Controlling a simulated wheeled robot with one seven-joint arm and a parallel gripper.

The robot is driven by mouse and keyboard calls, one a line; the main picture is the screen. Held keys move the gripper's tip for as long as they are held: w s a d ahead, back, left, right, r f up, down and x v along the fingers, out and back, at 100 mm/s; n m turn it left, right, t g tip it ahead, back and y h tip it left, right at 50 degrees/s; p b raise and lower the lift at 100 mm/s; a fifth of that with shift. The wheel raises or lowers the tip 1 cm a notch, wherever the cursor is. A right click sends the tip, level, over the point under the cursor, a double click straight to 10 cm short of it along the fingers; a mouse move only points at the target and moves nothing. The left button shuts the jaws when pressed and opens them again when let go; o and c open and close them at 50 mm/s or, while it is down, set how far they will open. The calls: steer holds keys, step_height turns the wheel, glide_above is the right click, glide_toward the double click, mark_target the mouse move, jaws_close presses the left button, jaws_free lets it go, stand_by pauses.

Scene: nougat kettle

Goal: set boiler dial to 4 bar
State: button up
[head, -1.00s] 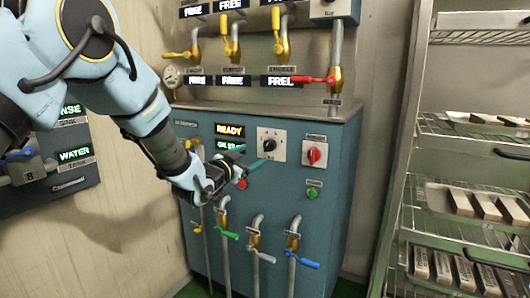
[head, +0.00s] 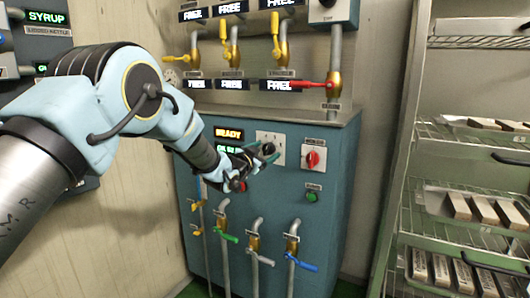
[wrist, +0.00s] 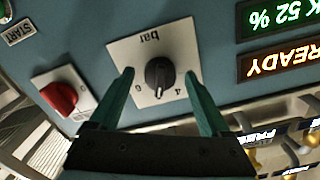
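The boiler dial is a black knob (wrist: 158,77) on a white square plate (wrist: 122,50) marked "bar". The wrist view shows it upside down, with a 4 and a 6 near the plate's lower edge. The knob's narrow end points down in that view, seemingly between these marks; the exact setting is hard to read. My gripper (wrist: 160,74) is open, its green fingers on either side of the knob with gaps to it. In the head view my gripper (head: 264,154) is in front of the plate (head: 278,146) and hides most of the dial.
A red knob (head: 313,158) sits right of the dial, with a green button (head: 311,196) below. A display (head: 228,133) reads READY. Valves with green (head: 228,237) and blue (head: 302,263) handles are below. A wire rack (head: 395,190) stands at the right.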

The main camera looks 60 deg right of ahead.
jaws_close()
stand_by(0.4)
steer(key=shift+n, duration=0.3)
steer(key=n+b, duration=0.1)
steer(key=n, duration=0.2)
steer(key=shift+w+f+n+b, duration=0.1)
steer(key=shift+n+b, duration=0.7)
steer(key=shift+n, duration=1.7)
steer(key=shift+o, duration=0.2)
jaws_free()
